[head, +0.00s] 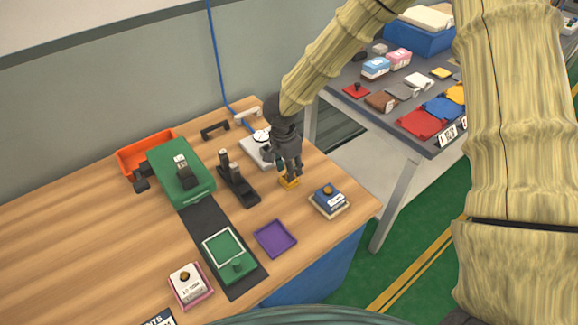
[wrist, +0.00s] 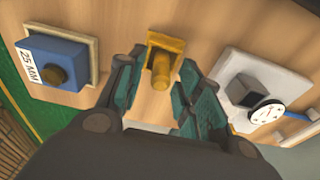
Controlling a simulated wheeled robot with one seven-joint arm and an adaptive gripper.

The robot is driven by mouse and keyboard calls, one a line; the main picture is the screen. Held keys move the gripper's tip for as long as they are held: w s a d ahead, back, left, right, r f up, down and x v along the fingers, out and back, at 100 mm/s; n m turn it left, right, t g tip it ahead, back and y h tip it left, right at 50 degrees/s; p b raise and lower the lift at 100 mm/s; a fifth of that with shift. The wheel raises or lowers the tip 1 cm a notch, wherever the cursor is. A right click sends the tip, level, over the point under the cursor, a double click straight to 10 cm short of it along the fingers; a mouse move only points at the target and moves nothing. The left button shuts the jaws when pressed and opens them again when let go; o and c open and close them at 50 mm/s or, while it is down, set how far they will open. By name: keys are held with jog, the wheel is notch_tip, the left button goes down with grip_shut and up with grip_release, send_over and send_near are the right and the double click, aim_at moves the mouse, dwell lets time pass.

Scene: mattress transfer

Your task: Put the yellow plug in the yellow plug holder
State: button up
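A small yellow piece (head: 289,182) stands on the wooden table below my gripper (head: 289,170). In the wrist view, it shows as a flat square yellow base (wrist: 165,43) with a round yellow peg (wrist: 160,74) rising from it. I cannot tell whether the peg and base are one piece or a plug in its holder. My gripper (wrist: 158,84) points down over the peg with its two fingers apart. The peg shows between the fingers with a gap on each side. No other yellow plug or holder is clearly identifiable.
A blue block (head: 328,197) on a cream base is right of the yellow piece. A white dial device (head: 257,150) and a black stand (head: 238,183) are left. A purple tray (head: 275,239) lies in front. A second table (head: 349,101) with several items stands behind.

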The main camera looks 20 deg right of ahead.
dwell(0.3)
notch_tip(320, 180, up, 12)
jog(key=a, duration=0.1)
jog(key=shift+s+a+b, duration=0.15)
jog(key=shift+s+b, duration=0.1)
jog(key=shift+b, duration=0.2)
jog(key=shift+r, duration=0.1)
